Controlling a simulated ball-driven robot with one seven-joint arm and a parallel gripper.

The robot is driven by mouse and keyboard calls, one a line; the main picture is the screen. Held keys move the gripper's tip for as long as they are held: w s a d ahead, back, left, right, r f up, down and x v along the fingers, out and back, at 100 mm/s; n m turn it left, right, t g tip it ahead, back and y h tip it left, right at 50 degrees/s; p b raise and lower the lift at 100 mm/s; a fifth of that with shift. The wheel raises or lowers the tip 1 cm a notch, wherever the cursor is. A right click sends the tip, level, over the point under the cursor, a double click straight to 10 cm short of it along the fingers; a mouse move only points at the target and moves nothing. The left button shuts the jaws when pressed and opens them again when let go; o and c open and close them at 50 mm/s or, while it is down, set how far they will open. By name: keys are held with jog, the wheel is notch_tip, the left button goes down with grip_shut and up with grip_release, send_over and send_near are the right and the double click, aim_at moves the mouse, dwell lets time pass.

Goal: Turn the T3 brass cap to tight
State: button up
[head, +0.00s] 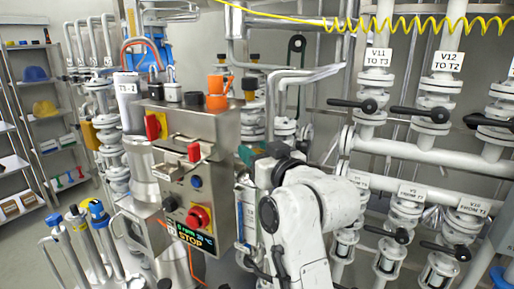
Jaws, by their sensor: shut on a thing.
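My white arm rises in the middle foreground, and its end reaches to the left, just right of the steel control box. My gripper (258,152) shows only in part there, as small dark and green pieces next to the box's right edge. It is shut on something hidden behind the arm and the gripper.
The steel control box (183,140) with red switches and a red stop button (198,217) stands close on the left. Labelled valves (367,105) and pipes fill the right. A yellow coiled hose (400,22) hangs above.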

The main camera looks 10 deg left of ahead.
jog(key=m+t+h, duration=0.1)
jog(key=h, duration=0.1)
jog(key=m+t+h+b, duration=0.1)
jog(key=m+h, duration=0.1)
jog(key=shift+a+f, duration=0.15)
jog(key=shift+f, duration=0.05)
jog(key=m+h+b, duration=0.2)
jog(key=h, duration=0.1)
jog(key=m+t+h+b, duration=0.1)
jog(key=m+h+b, duration=0.1)
jog(key=h+b, duration=0.1)
jog(key=shift+f+t, duration=0.2)
jog(key=shift+t, duration=0.1)
jog(key=m+h+b, duration=0.2)
jog(key=h+b, duration=0.1)
jog(key=h, duration=0.1)
jog(key=shift+r+m+b, duration=0.1)
jog(key=shift+m+b, duration=0.2)
jog(key=shift+b, duration=0.05)
jog(key=shift+r+m+g+h+b, duration=0.1)
jog(key=shift+m+g+h+b, duration=0.55)
jog(key=shift+h, duration=0.5)
jog(key=shift+r+m+g+h+b, duration=0.1)
jog(key=shift+m+g+h+b, duration=0.2)
jog(key=shift+m+h, duration=0.7)
jog(key=shift+h, duration=0.45)
jog(key=o, duration=0.9)
jog(key=shift+o, duration=0.2)
